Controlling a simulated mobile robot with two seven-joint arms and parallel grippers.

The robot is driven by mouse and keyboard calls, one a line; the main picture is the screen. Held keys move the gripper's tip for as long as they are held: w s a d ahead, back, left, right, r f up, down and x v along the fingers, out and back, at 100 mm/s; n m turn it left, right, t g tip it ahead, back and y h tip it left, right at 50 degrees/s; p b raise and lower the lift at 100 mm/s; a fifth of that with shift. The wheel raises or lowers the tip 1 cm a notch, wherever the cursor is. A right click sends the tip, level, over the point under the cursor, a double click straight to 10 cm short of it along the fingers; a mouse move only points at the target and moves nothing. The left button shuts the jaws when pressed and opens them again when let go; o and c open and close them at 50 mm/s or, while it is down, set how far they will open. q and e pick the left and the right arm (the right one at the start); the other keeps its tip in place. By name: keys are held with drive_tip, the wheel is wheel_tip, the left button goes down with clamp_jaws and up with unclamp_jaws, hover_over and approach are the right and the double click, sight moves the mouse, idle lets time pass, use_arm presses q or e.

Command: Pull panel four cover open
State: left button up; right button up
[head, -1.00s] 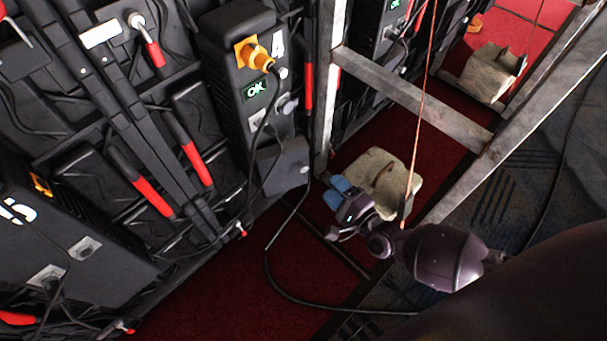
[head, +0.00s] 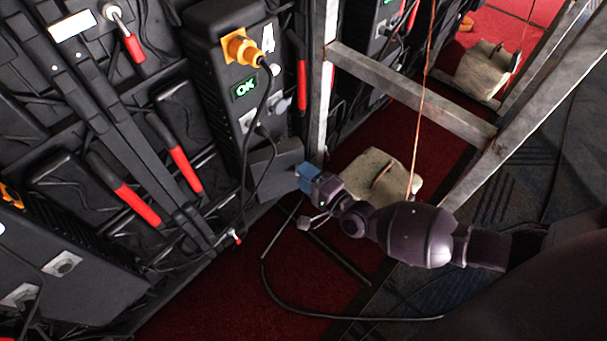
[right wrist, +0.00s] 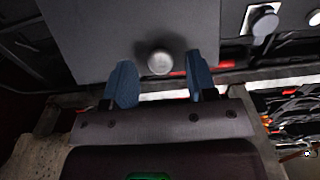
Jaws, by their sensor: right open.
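In the right wrist view the cover (right wrist: 130,25) fills the upper left and bears a round metal knob (right wrist: 160,62). My right gripper (head: 304,178) has blue fingers and is at the cover's right edge. In the right wrist view the open fingers (right wrist: 158,82) stand on either side of the knob, with gaps showing. My left gripper is not in view.
An orange connector (head: 240,47) and black cables hang on panel four. A metal frame post (head: 320,80) and crossbar (head: 410,90) stand to the right. A pale sandbag (head: 370,175) lies on the red floor. A black cable (head: 330,316) loops across the floor.

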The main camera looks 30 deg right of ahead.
drive_tip(key=shift+w+a, duration=0.15)
drive_tip(key=shift+w, duration=0.2)
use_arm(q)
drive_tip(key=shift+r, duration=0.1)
use_arm(e)
clamp_jaws()
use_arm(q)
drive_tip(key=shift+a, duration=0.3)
use_arm(e)
drive_tip(key=shift+s, duration=0.1)
